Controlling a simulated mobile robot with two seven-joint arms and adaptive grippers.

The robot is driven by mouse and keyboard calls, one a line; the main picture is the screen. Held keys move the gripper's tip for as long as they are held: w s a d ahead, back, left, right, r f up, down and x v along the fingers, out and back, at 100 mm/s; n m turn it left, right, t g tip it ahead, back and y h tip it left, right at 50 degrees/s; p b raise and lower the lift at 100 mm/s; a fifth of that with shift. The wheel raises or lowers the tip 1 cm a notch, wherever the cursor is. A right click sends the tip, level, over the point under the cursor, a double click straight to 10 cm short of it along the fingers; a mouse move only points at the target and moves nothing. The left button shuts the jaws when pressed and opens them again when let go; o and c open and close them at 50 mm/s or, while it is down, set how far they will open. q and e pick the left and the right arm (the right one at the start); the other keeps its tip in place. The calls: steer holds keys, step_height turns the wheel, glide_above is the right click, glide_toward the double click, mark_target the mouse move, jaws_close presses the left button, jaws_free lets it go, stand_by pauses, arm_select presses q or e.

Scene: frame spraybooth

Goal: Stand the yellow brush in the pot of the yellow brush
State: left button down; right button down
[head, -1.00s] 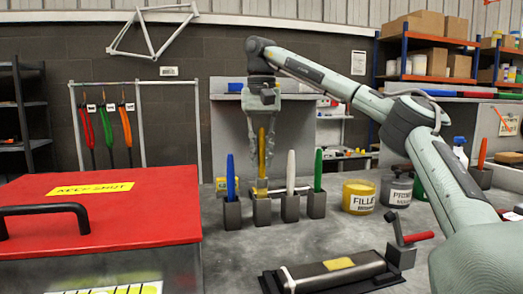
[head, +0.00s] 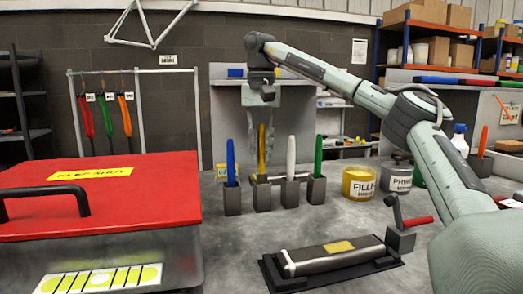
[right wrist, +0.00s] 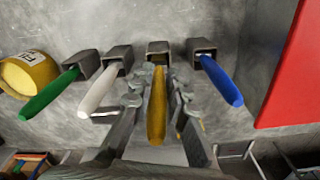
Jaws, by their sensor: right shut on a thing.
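The yellow brush (head: 262,150) is upright in my right gripper (head: 262,168), whose fingers lie on both sides of its handle. Its lower end is in the mouth of its dark square pot (head: 262,201), second from left in the row. The right wrist view shows the yellow brush (right wrist: 157,105) running down into the pot (right wrist: 158,47). How deep it reaches is hidden. My left gripper is not in view.
A blue brush (head: 230,160) stands in the pot to the left; a white brush (head: 291,155) and a green brush (head: 318,155) stand to the right. A red-lidded box (head: 120,205) is at left.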

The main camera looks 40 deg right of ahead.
steer(key=shift+f, duration=1)
steer(key=c, duration=1.4)
jaws_free()
steer(key=shift+r, duration=0.1)
step_height(320, 180, up, 12)
steer(key=shift+s+f, duration=0.1)
steer(key=shift+a+f, duration=0.1)
